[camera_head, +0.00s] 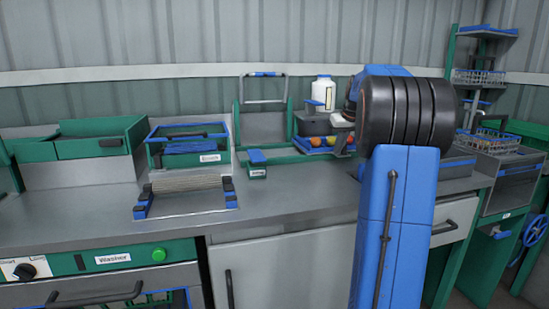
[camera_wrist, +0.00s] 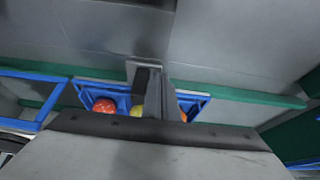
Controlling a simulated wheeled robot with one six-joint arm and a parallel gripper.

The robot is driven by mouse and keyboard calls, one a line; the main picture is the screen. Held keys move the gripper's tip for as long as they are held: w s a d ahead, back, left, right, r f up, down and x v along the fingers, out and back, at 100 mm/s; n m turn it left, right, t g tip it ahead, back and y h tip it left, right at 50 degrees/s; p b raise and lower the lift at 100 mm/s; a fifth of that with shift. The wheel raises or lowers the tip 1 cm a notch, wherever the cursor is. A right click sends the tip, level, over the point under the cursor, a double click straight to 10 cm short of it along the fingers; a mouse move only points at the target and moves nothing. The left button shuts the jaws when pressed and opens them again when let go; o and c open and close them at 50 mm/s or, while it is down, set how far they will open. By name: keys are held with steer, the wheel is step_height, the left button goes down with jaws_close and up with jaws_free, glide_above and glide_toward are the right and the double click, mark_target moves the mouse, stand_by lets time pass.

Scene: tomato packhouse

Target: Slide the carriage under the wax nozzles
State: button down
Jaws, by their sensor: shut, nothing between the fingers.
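The carriage is a blue tray (camera_head: 318,152) with red, orange and yellow tomatoes in it. It sits on a green rail (camera_head: 285,159) at the back of the counter, in front of a dark grey box (camera_head: 312,122) under a white bottle. I cannot make out the wax nozzles. My gripper (camera_head: 342,146) is shut and empty at the right end of the carriage, partly hidden by my arm. In the wrist view, my gripper's fingers (camera_wrist: 150,98) stand over the blue carriage (camera_wrist: 88,92), between the tomatoes. I cannot tell whether they touch it.
Further left are a blue-framed green bin (camera_head: 187,152) and a ribbed roller bed (camera_head: 186,184). The counter front is clear. A wire basket (camera_head: 492,140) stands far right.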

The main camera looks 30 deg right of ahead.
steer(key=shift+w+a, duration=0.25)
steer(key=shift+a, duration=0.7)
steer(key=s+v, duration=0.1)
steer(key=v, duration=0.7)
steer(key=shift+s+a, duration=0.2)
steer(key=shift+a, duration=0.05)
steer(key=shift+f, duration=0.1)
